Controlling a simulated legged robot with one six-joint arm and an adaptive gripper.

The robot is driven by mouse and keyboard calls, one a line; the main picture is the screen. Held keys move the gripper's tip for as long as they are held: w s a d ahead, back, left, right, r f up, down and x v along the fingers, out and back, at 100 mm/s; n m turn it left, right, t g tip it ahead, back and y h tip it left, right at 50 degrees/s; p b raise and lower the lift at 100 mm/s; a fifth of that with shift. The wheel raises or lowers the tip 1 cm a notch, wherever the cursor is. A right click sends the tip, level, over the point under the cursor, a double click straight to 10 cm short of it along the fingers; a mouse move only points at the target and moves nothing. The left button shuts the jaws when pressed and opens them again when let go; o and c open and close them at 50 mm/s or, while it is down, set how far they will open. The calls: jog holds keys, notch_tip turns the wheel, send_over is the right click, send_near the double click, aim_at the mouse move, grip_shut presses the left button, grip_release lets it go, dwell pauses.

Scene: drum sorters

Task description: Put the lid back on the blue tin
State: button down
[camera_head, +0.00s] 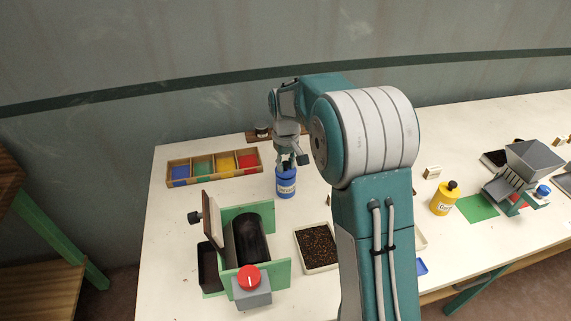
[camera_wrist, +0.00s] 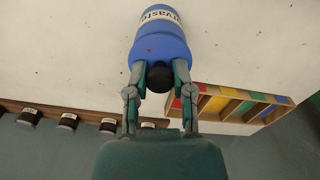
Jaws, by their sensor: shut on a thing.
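The blue tin (camera_head: 286,187) with a white label stands upright on the white table, below my gripper (camera_head: 288,162). It also shows in the wrist view (camera_wrist: 160,44), with part of its label readable. My gripper (camera_wrist: 159,78) is shut on the dark round knob (camera_wrist: 159,77) at the top of the blue tin. The knob looks like part of the lid, and the lid's edge is hard to make out. I cannot tell whether the lid is seated on the tin or just above it.
A compartment tray (camera_head: 216,168) in several colours lies behind on the left. A green drum sorter (camera_head: 262,213) with a red knob stands in front. A tray of dark grains (camera_head: 317,246) is beside it. A yellow tin (camera_head: 444,199) and grey hopper (camera_head: 535,160) stand right.

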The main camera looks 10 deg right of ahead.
jog(key=shift+c, duration=2)
grip_release()
jog(key=o, duration=0.4)
jog(key=shift+r, duration=0.1)
jog(key=shift+r, duration=3.4)
